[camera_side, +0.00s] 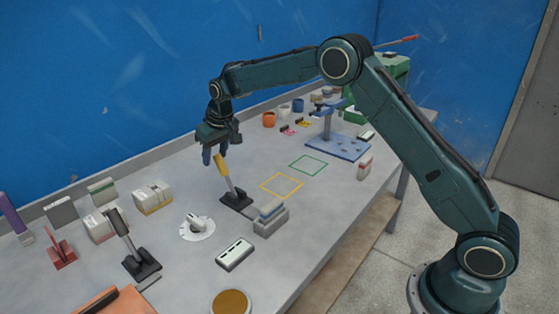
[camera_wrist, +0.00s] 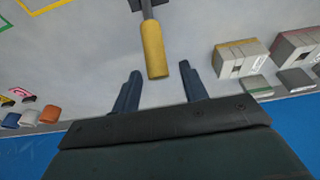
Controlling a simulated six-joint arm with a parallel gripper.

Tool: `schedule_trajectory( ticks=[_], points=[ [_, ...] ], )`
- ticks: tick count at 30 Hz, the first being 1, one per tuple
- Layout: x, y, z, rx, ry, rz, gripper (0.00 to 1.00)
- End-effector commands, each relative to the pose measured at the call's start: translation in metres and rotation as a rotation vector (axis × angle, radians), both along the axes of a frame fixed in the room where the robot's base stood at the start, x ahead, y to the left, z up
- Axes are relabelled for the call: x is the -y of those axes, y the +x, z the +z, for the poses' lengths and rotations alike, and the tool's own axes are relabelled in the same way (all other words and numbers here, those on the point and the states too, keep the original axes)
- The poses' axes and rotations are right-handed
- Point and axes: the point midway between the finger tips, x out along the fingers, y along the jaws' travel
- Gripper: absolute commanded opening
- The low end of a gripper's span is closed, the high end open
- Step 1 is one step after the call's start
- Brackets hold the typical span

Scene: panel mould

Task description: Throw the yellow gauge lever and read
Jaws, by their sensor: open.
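The yellow gauge lever (camera_side: 221,166) stands tilted on a dark base (camera_side: 238,201), its yellow grip toward the upper left in the side view. In the wrist view the yellow grip (camera_wrist: 154,50) points down the picture, toward the space between my fingers. My gripper (camera_side: 214,158) is open, with its fingers close to the top of the yellow grip. In the wrist view my gripper (camera_wrist: 160,92) has its two blue fingers apart, with nothing between their tips but bench top and the grip's end just above. I cannot tell whether a finger touches it.
A black-handled lever (camera_side: 124,228), a white dial (camera_side: 197,227) and a grey display box (camera_side: 235,254) stand nearby. A grey stepped block (camera_side: 269,217) is close right of the lever base. Yellow (camera_side: 282,185) and green (camera_side: 308,164) outlined squares lie empty. A blue stand (camera_side: 337,140) is farther back.

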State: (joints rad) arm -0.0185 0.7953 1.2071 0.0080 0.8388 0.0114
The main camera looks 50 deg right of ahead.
Motion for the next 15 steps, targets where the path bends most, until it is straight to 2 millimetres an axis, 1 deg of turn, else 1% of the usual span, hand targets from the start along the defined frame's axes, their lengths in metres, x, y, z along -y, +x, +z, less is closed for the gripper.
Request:
schedule_trajectory(
  ticks=[5, 6, 8, 9, 11, 12, 15],
  points=[
    [0.0, 0.0, -0.0001, 0.0, 0.0, 0.0, 0.44],
    [0.0, 0.0, -0.0001, 0.0, 0.0, 0.0, 0.4],
    [0.0, 0.0, -0.0001, 0.0, 0.0, 0.0, 0.28],
    [0.0, 0.0, -0.0001, 0.0, 0.0, 0.0, 0.2],
    [0.0, -0.0001, 0.0, 0.0, 0.0, 0.0, 0.08],
    [-0.0001, -0.0001, 0.0, 0.0, 0.0, 0.0, 0.0],
    [-0.0001, -0.0001, 0.0001, 0.0, 0.0, 0.0, 0.0]
  ],
)
